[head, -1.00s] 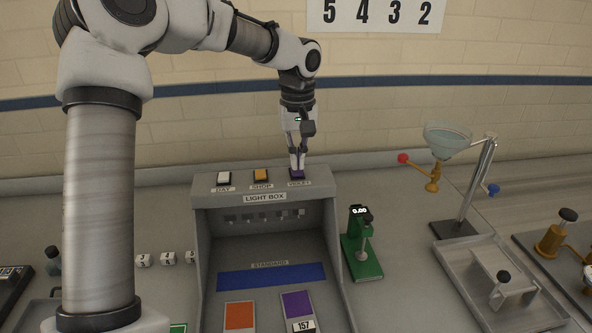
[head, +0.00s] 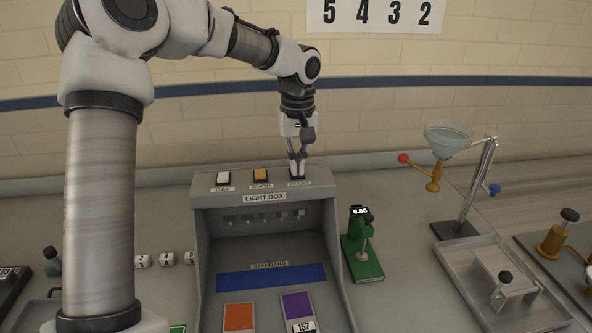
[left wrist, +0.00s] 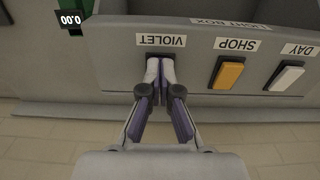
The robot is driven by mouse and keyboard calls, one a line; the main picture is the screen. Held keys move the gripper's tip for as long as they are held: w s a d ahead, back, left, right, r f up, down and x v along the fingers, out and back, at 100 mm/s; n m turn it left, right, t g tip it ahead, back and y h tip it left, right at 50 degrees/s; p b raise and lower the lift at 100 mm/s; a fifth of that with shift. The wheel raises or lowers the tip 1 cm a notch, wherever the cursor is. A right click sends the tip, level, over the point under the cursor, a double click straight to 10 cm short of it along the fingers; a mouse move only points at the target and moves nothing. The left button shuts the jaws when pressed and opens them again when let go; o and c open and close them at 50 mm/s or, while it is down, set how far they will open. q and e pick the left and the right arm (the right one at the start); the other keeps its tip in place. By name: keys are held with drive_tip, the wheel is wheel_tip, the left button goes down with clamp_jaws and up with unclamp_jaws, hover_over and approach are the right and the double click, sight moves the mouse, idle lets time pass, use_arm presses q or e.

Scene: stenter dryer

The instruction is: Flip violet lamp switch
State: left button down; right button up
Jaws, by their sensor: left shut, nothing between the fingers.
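The light box (head: 325,190) has a row of three switches on its top ledge, labelled DAY, SHOP and VIOLET. The violet label (left wrist: 161,40) is clear in the left wrist view. The violet switch (head: 297,178) is mostly hidden under the fingertips of my left gripper (head: 298,172). That gripper is shut and empty and points down. In the left wrist view its fingertips (left wrist: 160,68) are at the violet switch, just by its label; I cannot tell how hard they touch or which way the switch is tipped. My right gripper is not in view.
The orange shop switch (head: 260,175) and white day switch (head: 223,178) sit left of the violet one. A green gauge (head: 362,255) reading 0.00 stands right of the box. A stand with a glass funnel (head: 447,140) is farther right. A wall rises behind.

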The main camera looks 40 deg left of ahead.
use_arm(q)
wheel_tip(320, 180, up, 7)
drive_tip(key=p, duration=0.7)
drive_tip(key=shift+f, duration=0.1)
idle(0.5)
